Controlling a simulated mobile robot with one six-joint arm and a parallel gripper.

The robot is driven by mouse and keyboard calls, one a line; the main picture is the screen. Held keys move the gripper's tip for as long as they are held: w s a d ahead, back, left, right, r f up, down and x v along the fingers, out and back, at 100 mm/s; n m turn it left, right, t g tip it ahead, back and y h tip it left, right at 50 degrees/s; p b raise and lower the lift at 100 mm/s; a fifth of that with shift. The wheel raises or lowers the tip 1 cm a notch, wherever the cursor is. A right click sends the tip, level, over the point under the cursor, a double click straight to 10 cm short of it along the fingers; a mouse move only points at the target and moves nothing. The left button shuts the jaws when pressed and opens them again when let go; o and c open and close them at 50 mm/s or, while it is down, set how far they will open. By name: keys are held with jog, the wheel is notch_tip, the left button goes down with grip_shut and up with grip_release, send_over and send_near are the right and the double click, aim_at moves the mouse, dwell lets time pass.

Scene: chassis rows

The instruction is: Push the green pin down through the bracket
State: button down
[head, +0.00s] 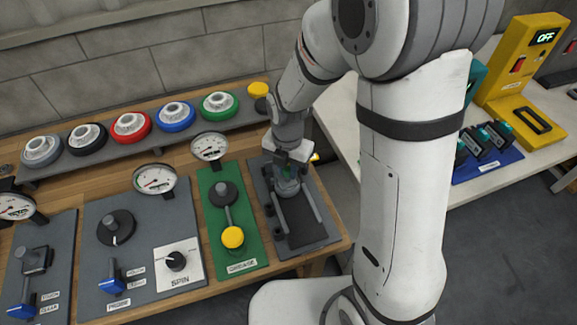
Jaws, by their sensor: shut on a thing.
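My gripper (286,164) is at the far end of the dark grey fixture plate on the right end of the wooden bench. It points down and is shut on the green pin (287,173), of which only a small green part shows between and under the fingers. A grey round bracket (288,188) sits directly below the pin, near the top of the plate. The pin's lower end is hidden, so I cannot tell how deep it sits in the bracket.
The fixture plate (305,238) has rails and a dark strip in front of the bracket. A green panel (222,252) with a yellow knob (232,237) lies just left. A gauge (209,147) stands behind it. Several coloured dials line the back shelf. My arm blocks the right middle.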

jog(key=shift+f+b, duration=0.6)
jog(key=shift+f, duration=0.3)
jog(key=c, duration=1.2)
grip_release()
notch_tip(320, 180, up, 7)
jog(key=shift+f, duration=0.1)
jog(key=shift+r, duration=0.55)
